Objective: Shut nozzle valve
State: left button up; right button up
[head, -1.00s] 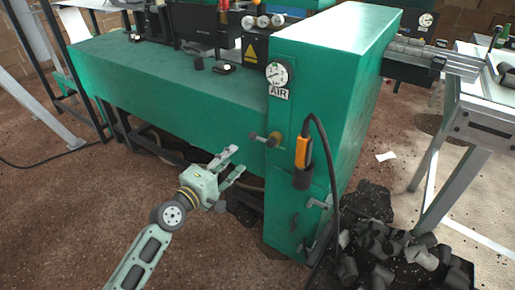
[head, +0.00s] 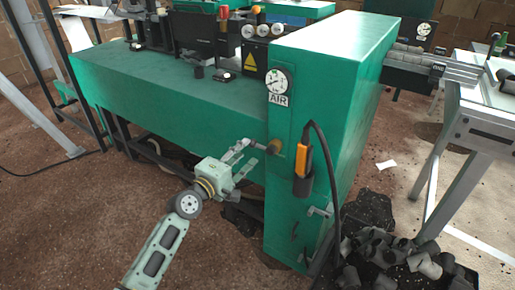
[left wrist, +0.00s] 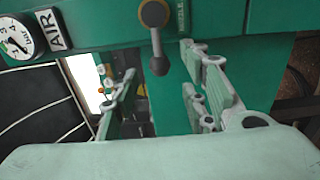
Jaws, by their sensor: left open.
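The nozzle valve (head: 275,146) is a small brass-coloured fitting on the green machine's front, below the AIR gauge (head: 278,79). In the left wrist view its round brass hub (left wrist: 154,13) is at the top, with a dark lever (left wrist: 158,50) pointing down in the picture, beside a partly readable label (left wrist: 182,15). My left gripper (head: 249,157) is open just left of the valve. In the left wrist view its fingers (left wrist: 160,78) stand to either side of the lever's end. I see no clear contact. The fingers partly hide the lever in the head view.
An orange-and-black handheld device (head: 303,162) with a black cable hangs right of the valve. Dark cylindrical plugs (head: 380,250) lie piled on the floor at the lower right. The floor left of my arm is mostly clear.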

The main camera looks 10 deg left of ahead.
aim_at(251, 147)
pick_arm(q)
jog(key=shift+w, duration=0.1)
jog(key=shift+w+d, duration=0.2)
jog(key=shift+w, duration=0.2)
jog(key=shift+w+d+b, duration=0.2)
jog(key=shift+w+b, duration=0.1)
jog(key=shift+w, duration=0.25)
jog(key=shift+w+d, duration=0.2)
jog(key=shift+w, duration=0.35)
jog(key=shift+w+d, duration=0.1)
jog(key=shift+w, duration=0.2)
jog(key=c, duration=0.9)
jog(key=shift+s+f, duration=0.1)
jog(key=shift+f, duration=0.05)
jog(key=shift+c, duration=0.4)
pick_arm(e)
jog(key=r, duration=0.3)
jog(key=shift+w+r, duration=0.2)
jog(key=shift+r, duration=0.15)
